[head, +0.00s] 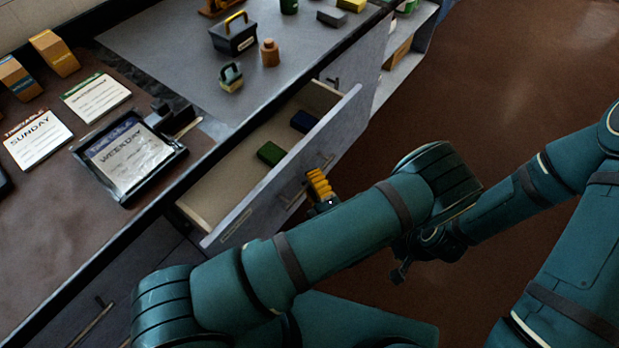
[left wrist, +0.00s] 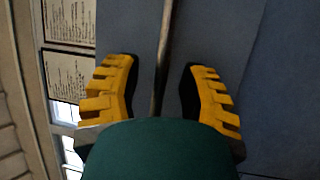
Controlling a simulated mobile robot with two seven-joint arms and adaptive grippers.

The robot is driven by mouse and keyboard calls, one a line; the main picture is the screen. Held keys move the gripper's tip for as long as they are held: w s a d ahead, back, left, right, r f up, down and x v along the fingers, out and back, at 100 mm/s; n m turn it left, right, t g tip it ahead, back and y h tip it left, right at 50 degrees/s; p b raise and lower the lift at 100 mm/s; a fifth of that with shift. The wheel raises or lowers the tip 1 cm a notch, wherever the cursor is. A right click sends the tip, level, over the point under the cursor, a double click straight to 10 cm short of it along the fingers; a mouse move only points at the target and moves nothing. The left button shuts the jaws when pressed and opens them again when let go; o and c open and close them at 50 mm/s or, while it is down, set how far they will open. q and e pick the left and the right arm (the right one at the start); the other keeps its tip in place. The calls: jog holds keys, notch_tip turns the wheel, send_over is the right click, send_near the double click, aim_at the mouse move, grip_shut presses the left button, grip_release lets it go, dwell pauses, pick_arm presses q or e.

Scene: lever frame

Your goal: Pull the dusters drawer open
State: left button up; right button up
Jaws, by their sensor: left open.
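The drawer (head: 228,190) stands pulled out from the grey cabinet, with a pale inside. Its grey front (head: 335,135) carries a bar handle (head: 292,194) and a small label too small to read, so I cannot confirm it says dusters. A green block (head: 270,153) and a dark blue block (head: 303,121) lie inside. My left gripper (head: 320,186), with yellow ridged fingers, is at the drawer front by the handle, partly hidden by my arm. In the left wrist view its fingers (left wrist: 160,92) are apart, with the handle bar (left wrist: 163,50) between them. My right gripper's fingers do not show.
The counter (head: 160,30) above holds a dark toolbox (head: 233,35), a brown bottle (head: 270,53) and other small items. At left are a black tray with a WEEKDAY card (head: 130,158) and a SUNDAY card (head: 38,138). Brown floor (head: 500,80) is clear at right.

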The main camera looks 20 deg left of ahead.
pick_arm(q)
grip_shut()
jog(key=shift+s+d, duration=0.1)
jog(key=shift+d, duration=0.1)
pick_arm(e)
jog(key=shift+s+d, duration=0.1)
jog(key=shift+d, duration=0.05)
